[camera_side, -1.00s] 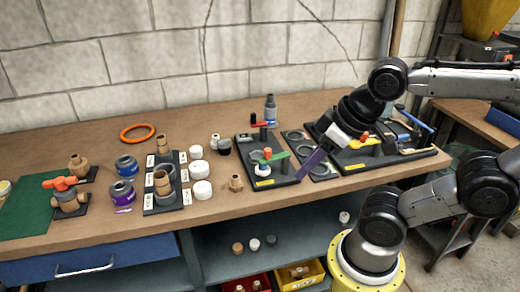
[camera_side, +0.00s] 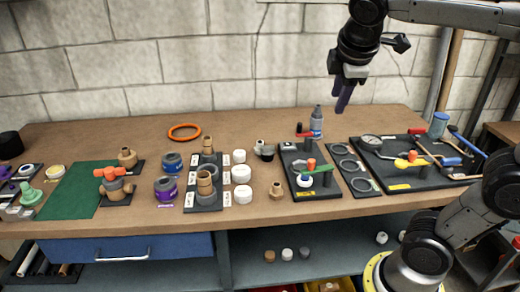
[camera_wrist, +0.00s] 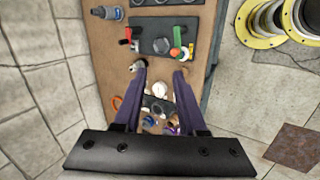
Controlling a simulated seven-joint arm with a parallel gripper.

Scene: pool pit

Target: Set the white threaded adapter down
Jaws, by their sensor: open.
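My gripper (camera_side: 343,95) is raised well above the back of the bench, in front of the block wall, with its purple fingers pointing down. In the wrist view the two fingers (camera_wrist: 160,73) are apart with nothing held between them. A small white ring-like piece (camera_side: 304,181), possibly the white threaded adapter, sits on the black valve board (camera_side: 322,187) under the green handle. Several white round fittings, one of them the front white fitting (camera_side: 243,194), stand in a column left of that board. I cannot tell for sure which white piece is the adapter.
A green mat (camera_side: 74,190) lies at left. The air around my gripper is clear.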

